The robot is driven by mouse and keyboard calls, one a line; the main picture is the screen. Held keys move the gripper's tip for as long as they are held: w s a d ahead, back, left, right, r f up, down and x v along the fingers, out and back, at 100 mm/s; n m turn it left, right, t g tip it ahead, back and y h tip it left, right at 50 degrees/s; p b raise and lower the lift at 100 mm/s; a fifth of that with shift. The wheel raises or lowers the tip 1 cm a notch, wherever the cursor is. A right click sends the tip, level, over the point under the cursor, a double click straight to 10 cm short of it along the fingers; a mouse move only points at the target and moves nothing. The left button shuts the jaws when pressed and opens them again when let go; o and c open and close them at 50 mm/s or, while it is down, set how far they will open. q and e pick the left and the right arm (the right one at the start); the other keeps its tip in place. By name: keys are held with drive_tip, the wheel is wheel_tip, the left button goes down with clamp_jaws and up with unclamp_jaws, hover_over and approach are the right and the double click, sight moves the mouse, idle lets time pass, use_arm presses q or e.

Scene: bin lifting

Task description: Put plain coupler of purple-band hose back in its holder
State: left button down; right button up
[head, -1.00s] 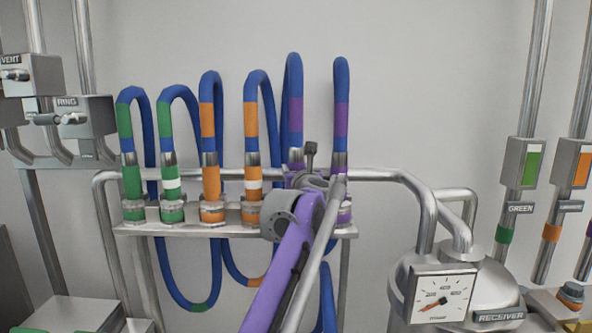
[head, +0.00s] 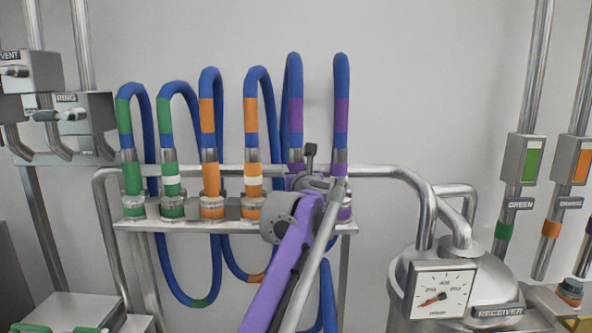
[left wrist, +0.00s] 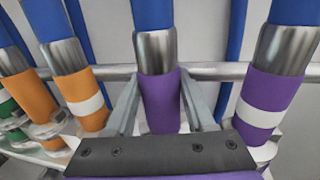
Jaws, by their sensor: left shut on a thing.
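The plain purple coupler (left wrist: 160,98), with a metal sleeve and blue hose above it, stands roughly upright in the left wrist view. My left gripper (left wrist: 160,105) is shut on it, one finger on each side. Its lower end is hidden by the gripper body, so I cannot tell how it sits in its holder. In the head view, my left gripper (head: 308,183) covers this coupler, and the purple-banded hose (head: 295,120) rises above it. The other purple coupler, with a white ring (left wrist: 262,105), stands to its right. My right gripper is out of view.
Orange couplers (head: 252,180) and green couplers (head: 170,185) stand in the rack shelf (head: 185,226) to the left. A pipe rail (head: 385,175) runs behind. A receiver tank with a gauge (head: 443,293) stands at the right. Hose loops hang below the shelf.

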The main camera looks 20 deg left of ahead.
use_arm(q)
drive_tip(key=shift+c, duration=0.9)
unclamp_jaws()
drive_tip(key=b+v, duration=0.1)
drive_tip(key=v, duration=1)
drive_tip(key=shift+b, duration=0.4)
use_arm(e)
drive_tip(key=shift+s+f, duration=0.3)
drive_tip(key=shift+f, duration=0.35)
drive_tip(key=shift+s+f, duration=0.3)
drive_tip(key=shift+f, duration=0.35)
